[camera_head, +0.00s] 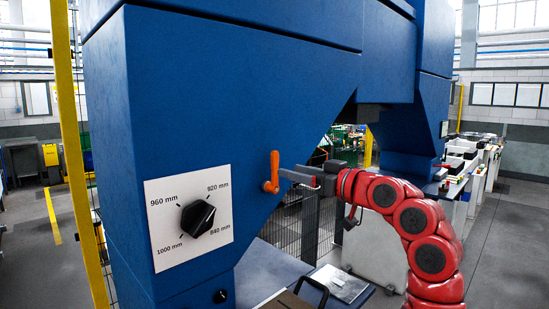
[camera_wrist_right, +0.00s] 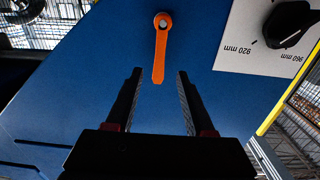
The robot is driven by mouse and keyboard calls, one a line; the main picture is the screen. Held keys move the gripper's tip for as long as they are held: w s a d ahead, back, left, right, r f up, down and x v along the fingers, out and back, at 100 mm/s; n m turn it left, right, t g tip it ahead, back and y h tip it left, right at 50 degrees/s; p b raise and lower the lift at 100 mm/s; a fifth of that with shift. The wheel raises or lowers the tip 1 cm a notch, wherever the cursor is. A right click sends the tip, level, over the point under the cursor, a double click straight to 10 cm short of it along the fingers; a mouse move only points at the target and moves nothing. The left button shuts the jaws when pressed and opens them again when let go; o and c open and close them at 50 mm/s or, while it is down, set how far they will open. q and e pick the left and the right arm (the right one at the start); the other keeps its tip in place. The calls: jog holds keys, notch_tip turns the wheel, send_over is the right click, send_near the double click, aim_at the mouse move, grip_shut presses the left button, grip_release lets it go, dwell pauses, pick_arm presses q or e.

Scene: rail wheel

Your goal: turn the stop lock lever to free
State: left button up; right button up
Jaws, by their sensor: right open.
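The stop lock lever (camera_head: 271,174) is orange and sits on the blue machine face, right of a white dial plate. In the head view its arm stands roughly upright. It also shows in the right wrist view (camera_wrist_right: 160,48), ahead of the fingers, with its free end pointing toward the gap between them. My right gripper (camera_head: 298,174) comes in from the right, close to the lever. In the right wrist view its two fingers (camera_wrist_right: 158,88) are open, with nothing between them but blue panel. Whether any finger touches the lever is unclear. My left gripper is not in view.
The white dial plate (camera_head: 168,248) carries a black knob (camera_head: 197,218) and millimetre marks. A yellow post (camera_head: 75,150) stands at the left. Below the lever is a table with a dark handle (camera_head: 312,287). A mesh fence (camera_head: 300,225) stands behind.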

aim_at(276, 167)
jog(key=p+x, duration=0.2)
jog(key=x, duration=0.5)
jog(key=shift+w+a, duration=0.1)
grip_shut()
jog(key=shift+f, duration=0.1)
dwell(1.1)
